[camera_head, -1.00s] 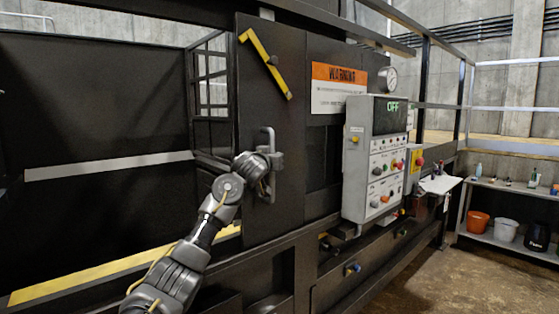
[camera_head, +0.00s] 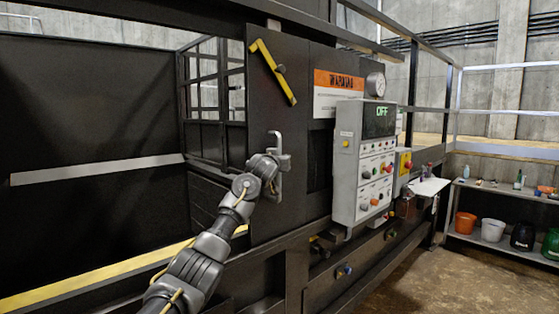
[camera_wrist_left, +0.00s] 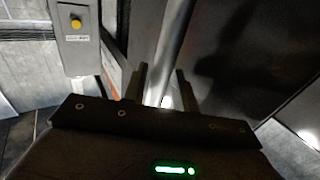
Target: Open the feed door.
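The feed door is a tall dark panel (camera_head: 290,215) with a yellow angled bar (camera_head: 272,72) near its top. Its upright grey metal handle (camera_head: 277,142) stands off the door face. My left gripper (camera_head: 272,170) is at the handle in the head view. In the left wrist view, the handle bar (camera_wrist_left: 173,40) runs between the two fingers of my left gripper (camera_wrist_left: 161,90), which are closed around it. The finger contact is dark and partly hidden. To the left of the door, a gap with a mesh frame behind it is open. My right gripper is not in view.
A grey control box (camera_head: 362,165) reading OFF stands out to the right of the door, with a gauge (camera_head: 375,84) above it. A warning sign (camera_head: 338,92) lies between door and box. A shelf (camera_head: 480,235) holds buckets at the far right. Floor in front is clear.

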